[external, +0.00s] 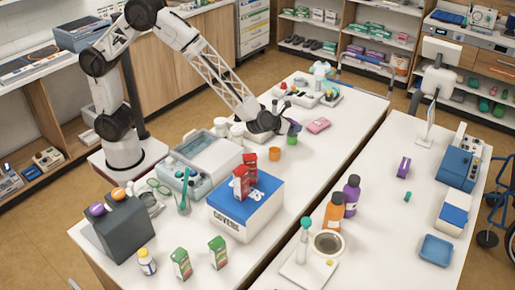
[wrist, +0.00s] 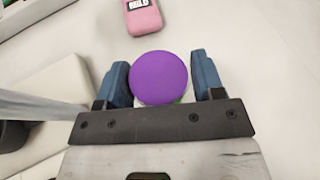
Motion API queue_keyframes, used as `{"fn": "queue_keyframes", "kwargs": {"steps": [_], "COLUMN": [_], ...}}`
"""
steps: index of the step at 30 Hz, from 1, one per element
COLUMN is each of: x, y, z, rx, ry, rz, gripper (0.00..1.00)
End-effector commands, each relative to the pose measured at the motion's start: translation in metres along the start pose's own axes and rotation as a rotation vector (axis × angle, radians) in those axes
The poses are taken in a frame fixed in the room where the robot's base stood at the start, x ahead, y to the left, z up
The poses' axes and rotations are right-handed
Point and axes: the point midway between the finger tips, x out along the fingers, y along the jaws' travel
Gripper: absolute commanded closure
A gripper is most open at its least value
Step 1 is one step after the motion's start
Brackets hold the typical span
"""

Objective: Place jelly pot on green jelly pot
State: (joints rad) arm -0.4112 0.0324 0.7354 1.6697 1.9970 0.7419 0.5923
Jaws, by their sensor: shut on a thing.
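A jelly pot with a round purple lid (wrist: 160,78) sits between the two blue fingers of my gripper (wrist: 161,80) in the wrist view. My gripper is shut on it. In the external view the purple pot (external: 296,127) shows at the end of my arm, beside my gripper (external: 288,126). The green jelly pot (external: 292,140) stands on the white table directly below the purple one. A sliver of green shows under the purple lid's lower edge in the wrist view. I cannot tell whether the two pots touch.
An orange pot (external: 275,154) stands close by on the near left. A pink box (external: 318,125) lies to the right; it also shows at the top of the wrist view (wrist: 143,17). A blue and white box (external: 246,208) with red cartons stands nearer the camera.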

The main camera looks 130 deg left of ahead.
Motion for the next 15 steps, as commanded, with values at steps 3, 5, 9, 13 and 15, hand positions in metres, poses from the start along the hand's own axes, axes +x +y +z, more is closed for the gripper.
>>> {"fn": "queue_keyframes", "kwargs": {"steps": [3,5,9,13,15], "x": [0.0001,0.0005,0.001,0.001,0.001], "y": [0.0001,0.0002,0.0004,0.0004,0.0004], "z": [-0.0002,-0.0014,-0.0027,-0.0027,-0.0026], "rx": [0.0,0.0,0.0,0.0,0.0], "ry": [0.0,0.0,0.0,0.0,0.0], "rz": [0.0,0.0,0.0,0.0,0.0], "gripper": [0.63,0.63,0.29,0.12,0.12]}}
